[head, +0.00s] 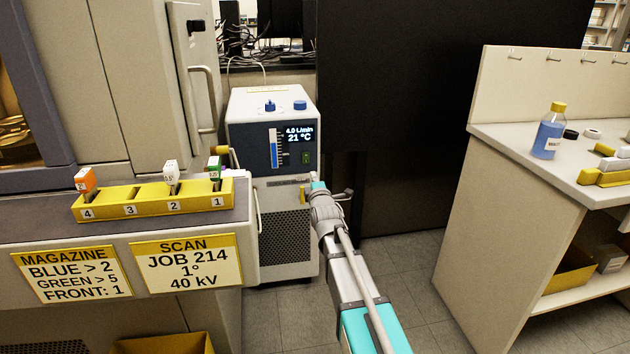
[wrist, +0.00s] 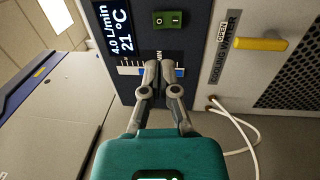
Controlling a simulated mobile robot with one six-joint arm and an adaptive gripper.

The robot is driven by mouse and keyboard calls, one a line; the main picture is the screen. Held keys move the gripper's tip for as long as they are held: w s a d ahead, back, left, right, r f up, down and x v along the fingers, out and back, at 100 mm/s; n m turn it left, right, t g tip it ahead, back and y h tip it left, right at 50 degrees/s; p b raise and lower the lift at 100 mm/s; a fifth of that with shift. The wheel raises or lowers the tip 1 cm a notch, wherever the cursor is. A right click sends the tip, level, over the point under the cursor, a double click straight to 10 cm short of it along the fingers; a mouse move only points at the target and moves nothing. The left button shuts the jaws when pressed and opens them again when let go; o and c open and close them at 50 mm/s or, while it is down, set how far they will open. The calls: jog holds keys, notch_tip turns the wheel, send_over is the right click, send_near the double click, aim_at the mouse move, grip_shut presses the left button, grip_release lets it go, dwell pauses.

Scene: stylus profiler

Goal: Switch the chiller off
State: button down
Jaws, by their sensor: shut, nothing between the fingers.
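The chiller (head: 275,225) is a white cabinet with a dark front panel. Its lit display (head: 298,135) reads 4.0 L/min and 21 °C. A small green rocker switch (head: 306,158) sits below the display; in the wrist view the switch (wrist: 168,19) shows O and I marks, and I cannot tell which side is pressed. My gripper (wrist: 160,68) is shut and empty, its fingertips over the panel's level gauge and a short way from the switch. In the head view my arm reaches the chiller's front and its fingers are hard to make out.
A yellow lever (wrist: 262,43) sits beside the "open" cooling water label, with a white hose (wrist: 240,125) nearby. The yellow magazine (head: 150,200) stands on the machine ledge at left. A bench (head: 500,190) with a blue bottle (head: 549,133) stands at right.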

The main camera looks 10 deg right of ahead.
aim_at(307, 155)
jog(key=w, duration=0.3)
jog(key=w+r, duration=0.1)
jog(key=w, duration=0.3)
jog(key=w+p, duration=0.1)
jog(key=w, duration=0.2)
jog(key=shift+w+r, duration=0.15)
jog(key=shift+w, duration=0.35)
jog(key=shift+w+r, duration=0.1)
jog(key=shift+w, duration=0.15)
jog(key=shift+s+r+p, duration=0.1)
jog(key=shift+s+p, duration=0.2)
jog(key=shift+s, duration=0.4)
jog(key=s+r+p, duration=0.1)
jog(key=s, duration=1.1)
jog(key=shift+s+r, duration=0.3)
jog(key=shift+s, duration=0.05)
jog(key=shift+f, duration=0.15)
